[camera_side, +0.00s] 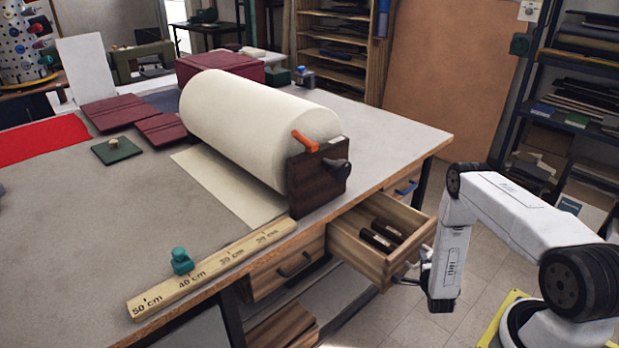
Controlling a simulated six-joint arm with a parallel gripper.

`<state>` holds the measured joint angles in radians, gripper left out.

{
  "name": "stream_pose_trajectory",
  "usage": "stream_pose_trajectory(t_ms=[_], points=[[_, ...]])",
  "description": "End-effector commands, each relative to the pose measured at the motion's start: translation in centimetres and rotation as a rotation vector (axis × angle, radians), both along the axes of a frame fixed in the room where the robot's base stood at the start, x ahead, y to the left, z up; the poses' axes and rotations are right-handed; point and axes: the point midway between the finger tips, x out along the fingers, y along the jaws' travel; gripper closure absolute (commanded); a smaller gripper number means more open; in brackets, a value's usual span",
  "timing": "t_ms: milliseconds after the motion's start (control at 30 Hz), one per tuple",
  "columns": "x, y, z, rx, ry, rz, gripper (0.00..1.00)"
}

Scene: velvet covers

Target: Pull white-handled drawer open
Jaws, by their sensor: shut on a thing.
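A wooden drawer (358,252) under the workbench stands pulled well out, its inside showing from above. Two dark brown bar-shaped things lie in it. My gripper (424,268) is at the outer face of this drawer's front panel and is shut on its handle. The handle is mostly hidden by the gripper and the panel, so I cannot make out its white colour. A shut drawer with a dark handle (294,265) is to the left. A drawer with a blue handle (405,188) is to the right and looks shut.
The workbench (75,225) carries a big cream roll (245,125) on a dark wooden stand above the open drawer. A wooden ruler (215,265) with a teal knob (181,262) lies along the front edge. Shelves (575,120) stand behind my arm. The floor before the drawer is partly clear.

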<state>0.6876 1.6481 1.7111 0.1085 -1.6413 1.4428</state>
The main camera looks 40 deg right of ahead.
Motion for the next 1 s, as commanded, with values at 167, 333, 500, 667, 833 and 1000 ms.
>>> stream_pose_trajectory(t_ms=[167,333,500,667,833,1000], points=[[0.0,0.1,0.0,0.0,0.0,0.001,1.0],[0.0,0.1,0.0,0.001,0.001,0.002,1.0],[0.0,0.1,0.0,0.0,0.0,0.002,1.0],[-0.5,0.0,-0.1,0.001,0.002,0.001,1.0],[-2.3,-0.1,-0.1,0.001,0.006,0.0,1.0],[-4.2,0.0,-0.1,0.003,0.004,-0.002,1.0]])
